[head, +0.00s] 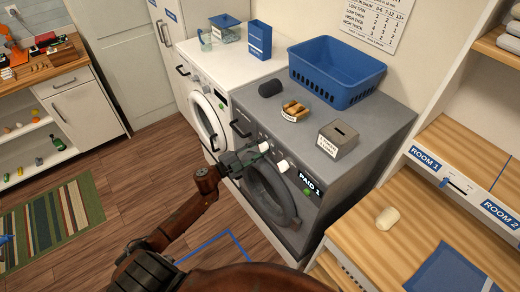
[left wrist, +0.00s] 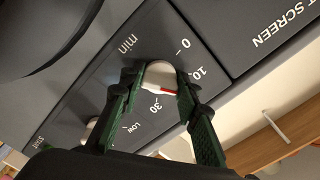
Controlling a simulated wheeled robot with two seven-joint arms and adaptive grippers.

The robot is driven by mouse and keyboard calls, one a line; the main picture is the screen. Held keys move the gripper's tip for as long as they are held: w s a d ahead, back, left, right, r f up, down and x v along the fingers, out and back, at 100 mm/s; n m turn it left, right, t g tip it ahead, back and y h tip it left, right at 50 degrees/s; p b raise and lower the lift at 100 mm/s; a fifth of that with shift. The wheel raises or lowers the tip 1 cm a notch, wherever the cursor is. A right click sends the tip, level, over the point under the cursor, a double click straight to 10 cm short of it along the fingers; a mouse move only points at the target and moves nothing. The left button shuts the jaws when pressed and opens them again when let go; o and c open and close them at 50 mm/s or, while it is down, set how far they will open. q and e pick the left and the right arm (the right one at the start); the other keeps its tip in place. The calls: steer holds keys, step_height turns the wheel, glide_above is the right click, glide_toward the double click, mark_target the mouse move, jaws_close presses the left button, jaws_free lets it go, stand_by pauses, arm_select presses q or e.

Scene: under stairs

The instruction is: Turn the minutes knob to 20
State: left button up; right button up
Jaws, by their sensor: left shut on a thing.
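The minutes knob is a white dial with a red pointer line (left wrist: 158,76) on the grey dryer's dark panel, beside the word "min". Marks 0, 10 and 30 show around it. The red line points between 10 and 30, toward the right finger, which hides the scale there. My left gripper (left wrist: 155,98) is shut on the knob, one finger on each side. In the head view my left gripper (head: 257,155) is at the dryer (head: 380,128) front panel, by a white knob (head: 264,147). My right gripper is not in view.
A second white knob (head: 283,166) sits close to the right of my gripper, above the dryer's round door (head: 268,195). A blue basket (head: 337,72), a dish and a grey box (head: 337,139) stand on the dryer. A white washer (head: 203,98) adjoins it on the left.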

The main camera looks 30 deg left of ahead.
arm_select(q)
steer(key=m+b, duration=0.2)
steer(key=m, duration=0.4)
stand_by(0.5)
steer(key=o, duration=1.2)
steer(key=shift+s, duration=0.1)
steer(key=v, duration=1.2)
steer(key=shift+a, duration=0.1)
